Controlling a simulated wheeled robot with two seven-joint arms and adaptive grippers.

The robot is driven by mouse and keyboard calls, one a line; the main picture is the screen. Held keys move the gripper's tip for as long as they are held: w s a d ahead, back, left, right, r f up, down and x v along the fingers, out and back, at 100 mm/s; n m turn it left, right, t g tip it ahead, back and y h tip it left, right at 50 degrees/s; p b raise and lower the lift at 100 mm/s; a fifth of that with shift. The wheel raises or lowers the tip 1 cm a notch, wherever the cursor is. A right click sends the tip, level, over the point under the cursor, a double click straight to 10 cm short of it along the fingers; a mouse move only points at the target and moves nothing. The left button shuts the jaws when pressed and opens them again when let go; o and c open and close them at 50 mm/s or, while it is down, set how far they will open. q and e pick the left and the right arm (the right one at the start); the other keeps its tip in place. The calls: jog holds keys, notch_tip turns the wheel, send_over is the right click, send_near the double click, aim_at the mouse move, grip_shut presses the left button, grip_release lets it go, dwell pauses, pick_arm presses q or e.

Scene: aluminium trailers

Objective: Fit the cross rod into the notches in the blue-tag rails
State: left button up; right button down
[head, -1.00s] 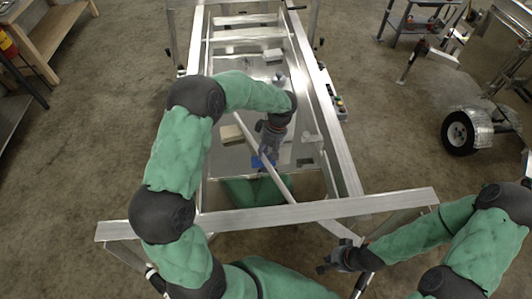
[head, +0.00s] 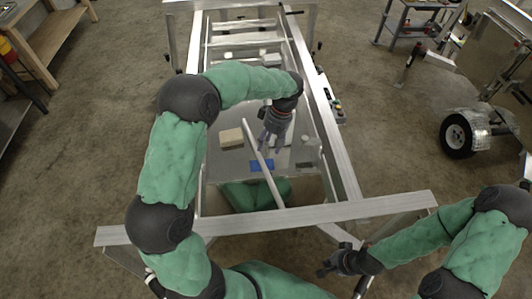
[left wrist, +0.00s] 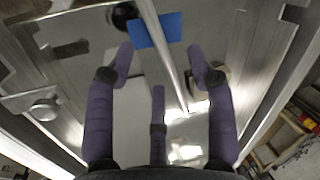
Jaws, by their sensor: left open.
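A slim metal rod (head: 265,166), seemingly the cross rod, slants over the front bay of the trailer frame, its lower end by the near crossbar. My left gripper (head: 271,146) is just right of its upper part, open. In the left wrist view the rod (left wrist: 165,48) runs between the spread fingers of my left gripper (left wrist: 160,75), with no finger closed on it. A blue tag (head: 262,165) shows behind the rod, and also in the left wrist view (left wrist: 156,29). I cannot make out the notches. My right gripper (head: 337,265) is low right, below the crossbar; its jaws are unclear.
The trailer's long side rails (head: 325,120) and broad near crossbar (head: 270,215) bound the work area. A tan block (head: 231,137) lies on the panel left of the rod. A wheeled trailer (head: 458,134) stands at right, a wooden bench (head: 60,40) at left. Floor between is clear.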

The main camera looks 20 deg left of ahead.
pick_arm(q)
jog(key=shift+v, duration=2.65)
jog(key=shift+r, duration=0.1)
